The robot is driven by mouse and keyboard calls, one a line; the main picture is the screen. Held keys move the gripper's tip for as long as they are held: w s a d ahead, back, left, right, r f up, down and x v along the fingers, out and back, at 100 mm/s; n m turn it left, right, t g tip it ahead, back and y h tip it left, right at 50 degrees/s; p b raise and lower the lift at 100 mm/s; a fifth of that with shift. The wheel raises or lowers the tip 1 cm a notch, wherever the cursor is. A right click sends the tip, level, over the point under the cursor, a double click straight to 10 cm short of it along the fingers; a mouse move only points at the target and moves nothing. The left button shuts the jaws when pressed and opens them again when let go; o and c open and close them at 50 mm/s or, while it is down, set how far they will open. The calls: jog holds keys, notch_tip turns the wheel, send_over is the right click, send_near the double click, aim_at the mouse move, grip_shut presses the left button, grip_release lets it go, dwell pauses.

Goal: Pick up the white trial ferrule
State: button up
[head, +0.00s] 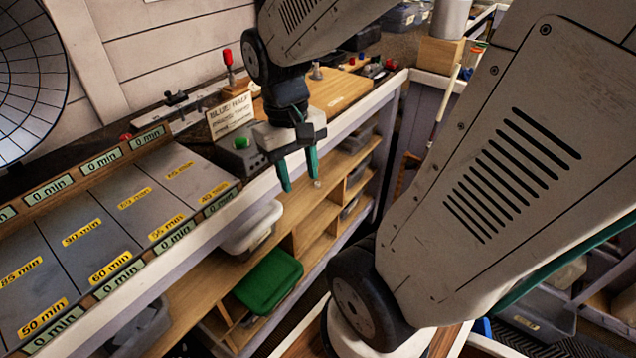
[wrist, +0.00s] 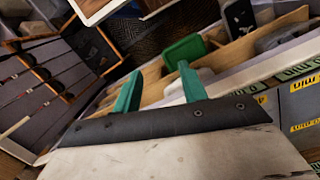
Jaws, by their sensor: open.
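My gripper (head: 301,183) hangs in front of the bench edge, above the open shelves, with its two green fingers apart. The wrist view also shows the fingers (wrist: 159,70) spread with nothing between them. A tiny pale thing (head: 318,183) shows close to the right fingertip in the head view; it is too small to tell whether it is the white trial ferrule or whether it touches the finger. I cannot clearly make out the white trial ferrule in either view.
A grey panel (head: 75,243) with minute labels lies on the left bench. A sign card (head: 231,115) and a box with a green button (head: 240,155) stand behind my gripper. A wooden board (head: 335,97) lies beyond. Below are a white bin (head: 252,228) and a green-lidded bin (head: 268,281).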

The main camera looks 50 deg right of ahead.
jog(key=w+d+f+m, duration=0.1)
jog(key=w+d+f, duration=0.2)
jog(key=d+f, duration=0.35)
jog(key=w+d+f, duration=0.3)
jog(key=d+f, duration=0.3)
jog(key=f, duration=0.1)
jog(key=t+h, duration=0.4)
jog(key=t, duration=1)
send_near(319, 184)
jog(key=w+f, duration=0.1)
jog(key=x, duration=0.8)
jog(key=shift+d+r, duration=0.1)
jog(key=shift+r, duration=0.2)
grip_shut()
